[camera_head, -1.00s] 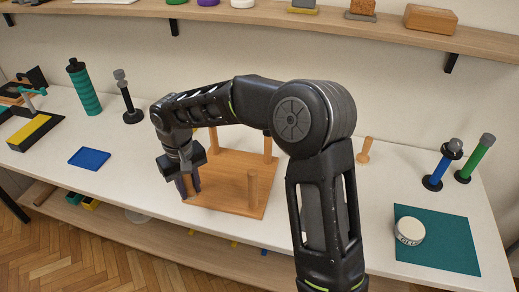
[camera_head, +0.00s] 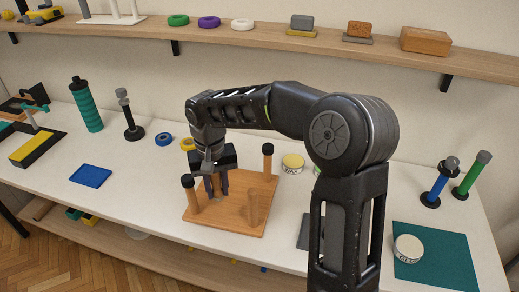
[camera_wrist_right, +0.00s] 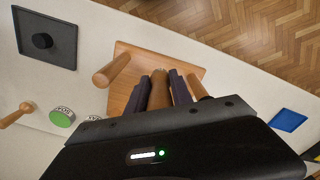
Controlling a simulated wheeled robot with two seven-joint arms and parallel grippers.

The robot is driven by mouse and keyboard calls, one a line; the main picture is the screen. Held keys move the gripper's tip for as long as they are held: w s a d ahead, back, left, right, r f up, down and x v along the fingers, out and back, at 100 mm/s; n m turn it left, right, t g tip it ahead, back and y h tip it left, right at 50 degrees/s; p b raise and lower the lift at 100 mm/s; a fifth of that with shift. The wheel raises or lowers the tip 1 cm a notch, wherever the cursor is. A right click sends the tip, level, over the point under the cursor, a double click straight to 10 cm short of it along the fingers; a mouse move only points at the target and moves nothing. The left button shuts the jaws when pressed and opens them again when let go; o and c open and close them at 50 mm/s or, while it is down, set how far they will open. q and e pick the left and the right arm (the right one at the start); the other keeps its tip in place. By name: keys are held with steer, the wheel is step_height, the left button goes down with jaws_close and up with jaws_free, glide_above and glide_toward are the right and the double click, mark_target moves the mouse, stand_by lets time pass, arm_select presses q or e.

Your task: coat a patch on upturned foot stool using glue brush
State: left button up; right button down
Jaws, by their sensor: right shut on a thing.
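The upturned foot stool lies on the white table as a wooden board (camera_head: 230,215) with legs pointing up. A front-left leg (camera_head: 188,192) and a far-right leg (camera_head: 267,160) have black tops; the near-right leg (camera_head: 252,206) is plain. My right gripper (camera_head: 217,188) is low over the board, between the legs. The glue jar (camera_head: 408,248) stands on a teal mat (camera_head: 445,262) at the right. My left gripper is not in view.
My right arm hides the table's middle right. A blue tray (camera_head: 91,175) lies left. Several upright posts and bottles stand farther out. A shelf (camera_head: 280,36) runs behind.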

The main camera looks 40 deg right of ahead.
steer(key=s+d+r+m+p, duration=0.4)
steer(key=s+d+r+m, duration=0.2)
steer(key=d+r, duration=0.3)
steer(key=shift+s+r, duration=0.4)
steer(key=shift+r, duration=0.1)
steer(key=shift+a+f, duration=0.1)
steer(key=shift+f, duration=0.05)
